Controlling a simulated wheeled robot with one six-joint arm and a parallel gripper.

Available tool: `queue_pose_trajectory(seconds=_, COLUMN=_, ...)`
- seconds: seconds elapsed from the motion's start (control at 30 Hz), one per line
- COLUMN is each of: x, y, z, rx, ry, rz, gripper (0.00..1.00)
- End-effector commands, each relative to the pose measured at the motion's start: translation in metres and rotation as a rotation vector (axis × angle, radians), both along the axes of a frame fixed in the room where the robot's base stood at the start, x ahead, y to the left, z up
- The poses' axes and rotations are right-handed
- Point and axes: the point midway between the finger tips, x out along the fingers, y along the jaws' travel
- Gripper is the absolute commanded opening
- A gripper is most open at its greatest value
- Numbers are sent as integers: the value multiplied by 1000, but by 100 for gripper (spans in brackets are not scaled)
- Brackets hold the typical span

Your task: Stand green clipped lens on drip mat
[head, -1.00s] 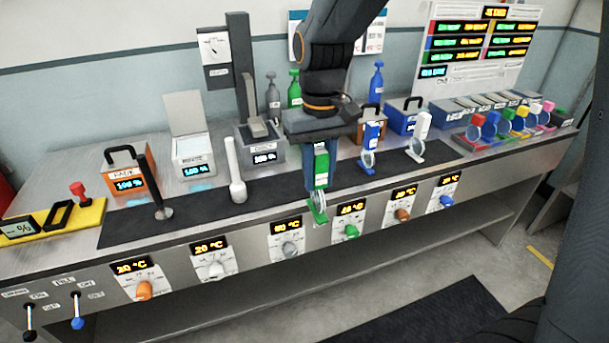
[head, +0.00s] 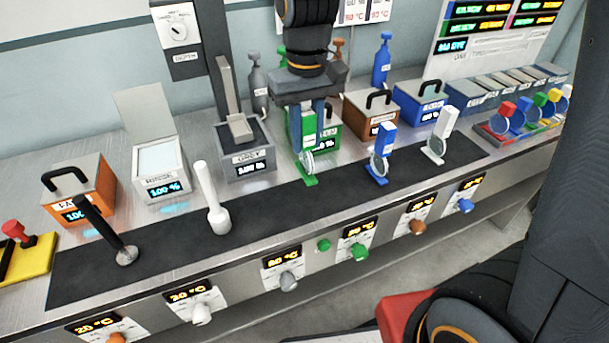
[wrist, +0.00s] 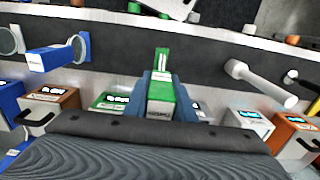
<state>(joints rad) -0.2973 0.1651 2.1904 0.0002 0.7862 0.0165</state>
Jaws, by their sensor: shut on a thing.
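My gripper (head: 309,118) is shut on the green clipped lens (head: 308,132), a green handle with a clip and a round lens at its lower end. The lens hangs upright with its green foot at the bottom, over the dark drip mat (head: 272,213), near the mat's back edge. I cannot tell whether the foot touches the mat. In the wrist view the green handle (wrist: 161,93) sits between the two blue-grey fingers. A blue clipped lens (head: 384,143) and a white one (head: 441,135) stand on the mat to the right.
A white pestle-like tool (head: 212,200) and a black rod (head: 107,230) stand on the mat at left. A grey box (head: 249,150), a green box (head: 328,137) and a brown box (head: 370,118) line the back. The mat is bare between the white tool and the green lens.

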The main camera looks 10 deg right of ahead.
Motion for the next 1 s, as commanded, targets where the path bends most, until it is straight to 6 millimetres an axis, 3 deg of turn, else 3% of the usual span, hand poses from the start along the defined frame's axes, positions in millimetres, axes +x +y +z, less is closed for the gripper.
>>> queue_pose_trajectory(seconds=0.2, x=-2, y=1, z=-36, rx=-1, ry=3, rz=4, gripper=0)
queue_pose_trajectory(seconds=0.6, x=-1, y=0, z=-78, rx=-1, ry=3, rz=0, gripper=0)
queue_pose_trajectory(seconds=1.0, x=0, y=0, z=-86, rx=0, ry=0, rz=-1, gripper=0)
